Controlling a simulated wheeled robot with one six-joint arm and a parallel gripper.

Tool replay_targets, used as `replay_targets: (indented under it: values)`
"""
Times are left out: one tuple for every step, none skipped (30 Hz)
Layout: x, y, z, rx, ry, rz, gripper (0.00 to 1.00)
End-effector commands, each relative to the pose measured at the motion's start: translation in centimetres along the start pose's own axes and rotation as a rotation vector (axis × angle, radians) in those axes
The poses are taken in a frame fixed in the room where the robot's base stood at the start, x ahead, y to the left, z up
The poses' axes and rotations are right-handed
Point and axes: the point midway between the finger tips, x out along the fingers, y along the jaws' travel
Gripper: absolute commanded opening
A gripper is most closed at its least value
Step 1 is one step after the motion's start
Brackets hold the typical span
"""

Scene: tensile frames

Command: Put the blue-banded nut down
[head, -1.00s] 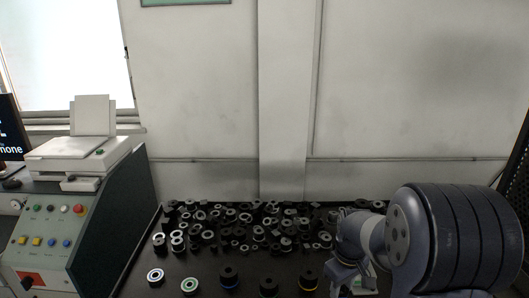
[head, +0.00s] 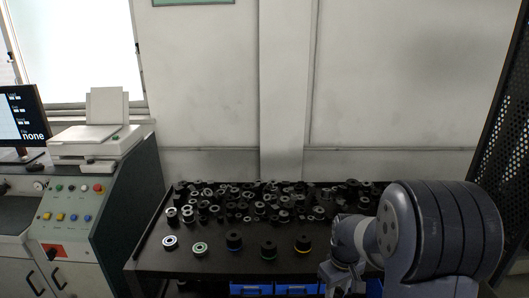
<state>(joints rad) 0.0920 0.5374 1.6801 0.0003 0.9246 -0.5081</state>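In the head view, a row of round parts stands along the front of the dark table (head: 150,262). A dark nut (head: 234,241) in this row seems to have a thin blue band at its lower edge. A flat ring with a blue-and-white face (head: 170,242) lies at the row's left end. My gripper (head: 338,284) is at the lower right, in front of the table's right part and pointing down. Its fingertips are small and partly cut off, so I cannot tell whether they hold anything.
A green-faced ring (head: 200,248), a green-banded nut (head: 268,249) and a yellow-banded nut (head: 303,244) share the front row. Many dark nuts and rings crowd the table behind. Blue bins (head: 296,289) sit below the front edge. A control console (head: 85,215) stands left.

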Motion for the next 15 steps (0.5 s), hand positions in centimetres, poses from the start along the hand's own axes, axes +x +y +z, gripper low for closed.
replay_targets:
  values:
    - [0.6,-0.2,-0.2,0.022,-0.002,-0.001,0.04]
    - [0.9,-0.4,-0.3,0.038,-0.002,-0.001,0.04]
    - [1.4,-0.5,-0.4,0.061,-0.002,-0.001,0.04]
    - [1.7,-0.7,-0.5,0.078,-0.003,-0.002,0.04]
    - [2.0,-0.8,-0.7,0.096,-0.002,-0.001,0.04]
    - [2.6,-1.0,-0.8,0.124,-0.003,-0.001,0.04]
    - [3.0,-1.1,-0.9,0.144,-0.003,-0.002,0.04]
    - [3.4,-1.2,-1.1,0.162,-0.002,-0.001,0.04]
    - [4.1,-1.5,-1.2,0.194,-0.003,-0.002,0.04]
    - [4.5,-1.7,-1.3,0.216,-0.003,-0.002,0.04]
    - [5.0,-1.9,-1.5,0.239,-0.003,-0.001,0.04]
    - [5.6,-2.1,-1.6,0.273,-0.003,-0.002,0.04]
    - [6.1,-2.3,-1.7,0.295,-0.002,-0.001,0.04]
    - [6.5,-2.5,-1.8,0.317,-0.003,-0.001,0.04]
    - [7.0,-2.7,-1.9,0.344,-0.002,-0.001,0.04]
